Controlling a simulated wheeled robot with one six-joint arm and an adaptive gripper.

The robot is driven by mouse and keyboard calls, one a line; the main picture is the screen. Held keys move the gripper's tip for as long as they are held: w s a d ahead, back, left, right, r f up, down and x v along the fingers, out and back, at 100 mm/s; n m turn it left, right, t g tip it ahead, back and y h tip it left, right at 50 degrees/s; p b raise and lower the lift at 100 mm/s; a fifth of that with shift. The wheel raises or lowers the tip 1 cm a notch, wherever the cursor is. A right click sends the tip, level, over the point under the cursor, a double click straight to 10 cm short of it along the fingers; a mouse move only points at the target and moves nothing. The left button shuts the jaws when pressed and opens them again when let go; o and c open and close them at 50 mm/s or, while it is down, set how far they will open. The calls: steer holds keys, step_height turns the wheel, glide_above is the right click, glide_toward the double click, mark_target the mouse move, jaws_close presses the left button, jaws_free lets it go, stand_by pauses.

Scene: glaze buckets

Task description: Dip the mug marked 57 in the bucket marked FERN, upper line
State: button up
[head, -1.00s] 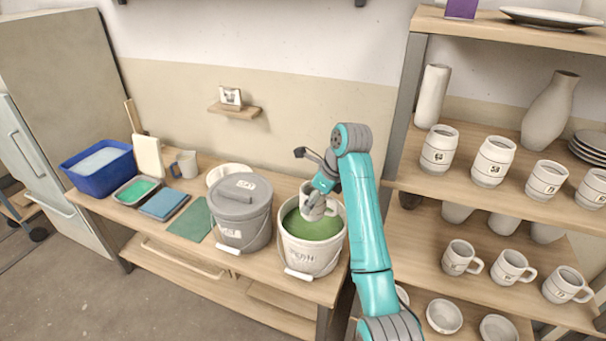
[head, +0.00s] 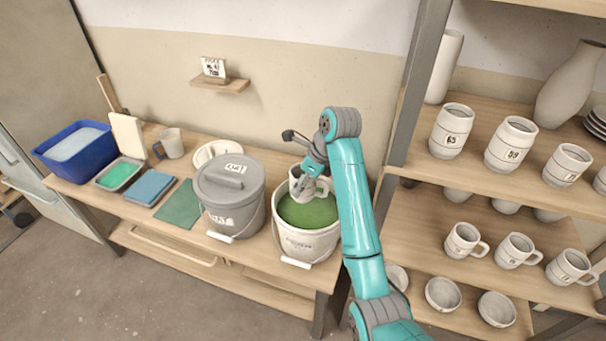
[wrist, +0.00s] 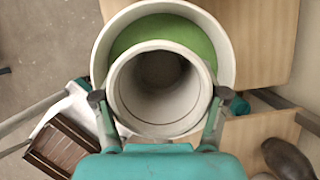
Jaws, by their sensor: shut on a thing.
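My gripper (head: 308,184) is shut on a pale mug (head: 297,180) above the open white bucket (head: 306,243) of green glaze (head: 308,212). In the wrist view the mug (wrist: 122,92) is between the two fingers (wrist: 158,112), its round mouth facing the camera. The green glaze (wrist: 150,25) shows beyond it, inside the bucket rim (wrist: 228,50). The mug's number is not visible. The bucket's front marking is too small to read now. I cannot tell whether the mug touches the glaze.
A grey lidded bucket (head: 230,190) stands close left of the open one. A shelf of marked mugs (head: 453,128) stands at right.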

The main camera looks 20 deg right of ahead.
mark_target(304, 191)
steer(key=shift+f, duration=2.3)
steer(key=shift+f, duration=0.1)
steer(key=shift+f, duration=2.5)
steer(key=shift+f, duration=1.15)
steer(key=shift+f, duration=0.1)
steer(key=shift+r, duration=4.35)
